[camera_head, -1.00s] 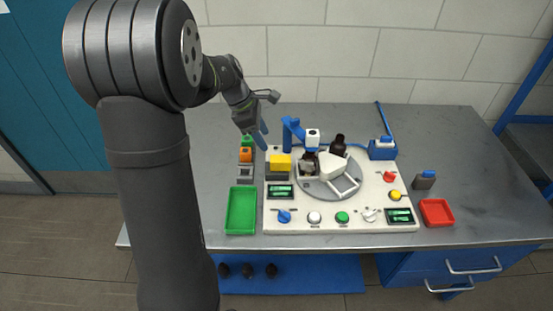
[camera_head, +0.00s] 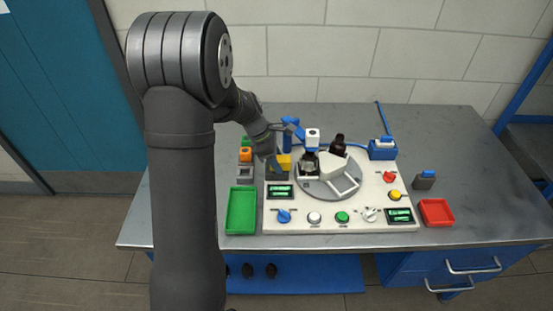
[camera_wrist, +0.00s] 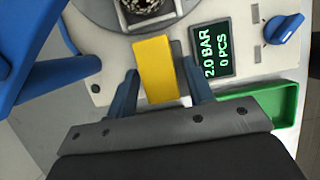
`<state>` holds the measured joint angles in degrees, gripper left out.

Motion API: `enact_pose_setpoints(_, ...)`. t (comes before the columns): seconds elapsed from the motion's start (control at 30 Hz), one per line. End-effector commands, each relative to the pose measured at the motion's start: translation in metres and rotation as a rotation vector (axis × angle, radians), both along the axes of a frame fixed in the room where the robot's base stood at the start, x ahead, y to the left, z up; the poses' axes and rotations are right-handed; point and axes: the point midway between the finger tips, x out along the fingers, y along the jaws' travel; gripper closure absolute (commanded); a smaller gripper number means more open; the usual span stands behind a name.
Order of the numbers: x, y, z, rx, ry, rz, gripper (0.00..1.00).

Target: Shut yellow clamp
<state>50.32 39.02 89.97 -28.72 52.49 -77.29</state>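The yellow clamp (camera_head: 285,162) stands at the back left of the white machine panel (camera_head: 300,208), left of the round turntable (camera_head: 325,191). In the wrist view the yellow clamp (camera_wrist: 154,68) lies between the two blue fingers of my gripper (camera_wrist: 160,88). Gaps show on both sides of it, so my gripper is open around it. In the head view my gripper (camera_head: 276,160) is at the clamp and partly covers it. I cannot tell how far the clamp is closed.
A blue post with a white head (camera_head: 312,138) and a dark bottle (camera_head: 338,145) stand right of my gripper. A green tray (camera_head: 241,212) lies front left, an orange-topped block (camera_head: 246,155) behind it. A lit display (camera_wrist: 212,48) sits beside the clamp.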

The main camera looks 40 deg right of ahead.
Motion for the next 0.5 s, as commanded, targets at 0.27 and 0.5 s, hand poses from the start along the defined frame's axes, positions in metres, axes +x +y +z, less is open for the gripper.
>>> enact_pose_setpoints(0.27,0.000,0.000,0.000,0.000,0.000,0.000,1.00)
enact_pose_setpoints(0.5,-0.011,-0.011,0.000,0.000,0.000,-0.002,1.00)
